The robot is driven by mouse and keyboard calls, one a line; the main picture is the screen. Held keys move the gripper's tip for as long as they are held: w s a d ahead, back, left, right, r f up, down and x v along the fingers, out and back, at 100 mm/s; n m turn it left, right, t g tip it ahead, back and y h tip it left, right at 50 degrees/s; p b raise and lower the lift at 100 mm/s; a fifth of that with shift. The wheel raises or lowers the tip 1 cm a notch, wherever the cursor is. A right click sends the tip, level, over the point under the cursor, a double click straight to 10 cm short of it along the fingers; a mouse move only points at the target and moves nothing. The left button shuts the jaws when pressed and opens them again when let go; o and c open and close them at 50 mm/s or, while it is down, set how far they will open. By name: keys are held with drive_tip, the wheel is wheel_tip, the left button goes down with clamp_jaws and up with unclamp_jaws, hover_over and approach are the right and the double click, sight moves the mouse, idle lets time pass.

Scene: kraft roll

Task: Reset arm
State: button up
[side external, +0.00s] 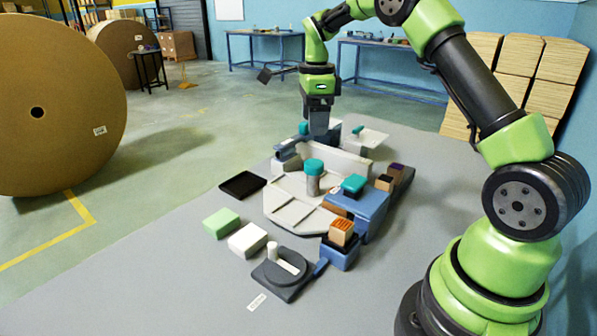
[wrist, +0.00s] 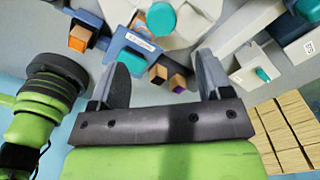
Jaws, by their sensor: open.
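My gripper (side external: 318,122) points down above the back part of the grey-white workstation (side external: 290,205), on the grey mat. In the wrist view my gripper (wrist: 160,80) shows two dark fingers spread wide apart, with nothing held between them. A teal-capped grey cylinder (side external: 313,178) stands upright on the workstation in front of the gripper. In the side view the fingertips overlap the back of the workstation, and I cannot tell their exact height above it.
A black tray (side external: 243,185), a green block (side external: 222,223), a white block (side external: 248,240) and a dark round fixture (side external: 287,270) lie around the workstation. Blue bins (side external: 368,210) stand at its right. Large kraft rolls (side external: 60,110) stand at left. The mat's front left is clear.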

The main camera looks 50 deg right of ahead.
drive_tip(key=s+a+r+n+t, duration=0.4)
drive_tip(key=s+a+r+n, duration=0.5)
drive_tip(key=a+r+n, duration=0.25)
drive_tip(key=s+a+n+t+y, duration=0.1)
drive_tip(key=s+a+n, duration=0.2)
drive_tip(key=s+n, duration=0.2)
drive_tip(key=s+a+n+t+y, duration=0.1)
drive_tip(key=s+a+n+t, duration=0.1)
drive_tip(key=s+n, duration=0.4)
drive_tip(key=s+a, duration=0.1)
drive_tip(key=s, duration=0.1)
drive_tip(key=shift+s+f, duration=0.15)
drive_tip(key=shift+s, duration=0.15)
